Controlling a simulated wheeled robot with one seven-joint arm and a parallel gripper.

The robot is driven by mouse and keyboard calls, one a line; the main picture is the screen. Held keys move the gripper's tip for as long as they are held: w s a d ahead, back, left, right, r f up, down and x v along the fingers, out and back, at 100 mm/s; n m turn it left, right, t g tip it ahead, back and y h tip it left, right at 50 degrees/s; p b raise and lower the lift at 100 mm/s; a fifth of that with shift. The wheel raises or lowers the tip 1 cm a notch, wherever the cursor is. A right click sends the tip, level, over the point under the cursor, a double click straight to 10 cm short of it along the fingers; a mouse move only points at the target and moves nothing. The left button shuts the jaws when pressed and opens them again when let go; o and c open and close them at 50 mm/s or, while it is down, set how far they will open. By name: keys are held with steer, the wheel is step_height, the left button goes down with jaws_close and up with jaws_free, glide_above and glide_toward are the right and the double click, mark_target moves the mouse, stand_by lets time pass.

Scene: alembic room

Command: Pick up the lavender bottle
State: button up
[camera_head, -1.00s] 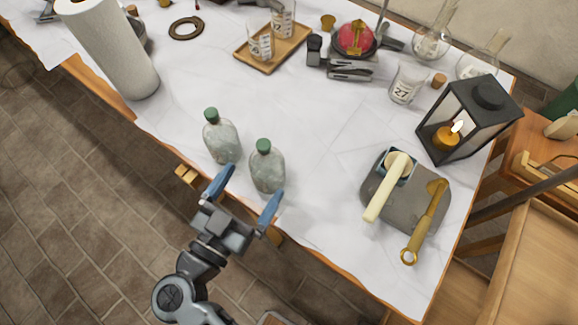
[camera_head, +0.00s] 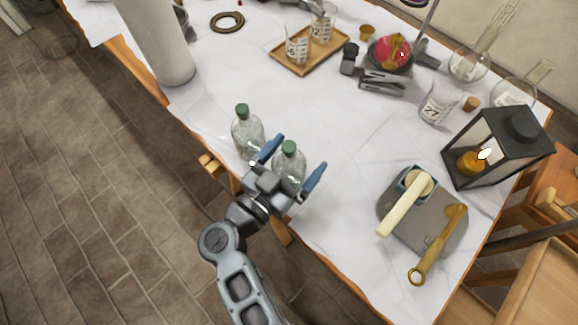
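Two pale clear glass bottles with green caps stand upright near the table's front edge, the left bottle (camera_head: 247,132) and the right bottle (camera_head: 288,171). No lavender label or colour shows on either, so I cannot tell which is the lavender bottle. My gripper (camera_head: 298,159) is open, with its blue fingers apart on either side of the right bottle. Its left finger lies between the two bottles. I cannot tell whether either finger touches the glass. The gripper's palm hides part of the right bottle's lower side.
A white paper roll (camera_head: 157,40) stands at left. A wooden tray (camera_head: 282,62) with beakers is at the back. A black lantern (camera_head: 497,148) and a grey slab (camera_head: 398,234) with a pestle-like tool and a brass tool are at right. The middle table is clear.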

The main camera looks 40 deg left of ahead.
steer(key=c, duration=1.3)
steer(key=shift+r, duration=0.1)
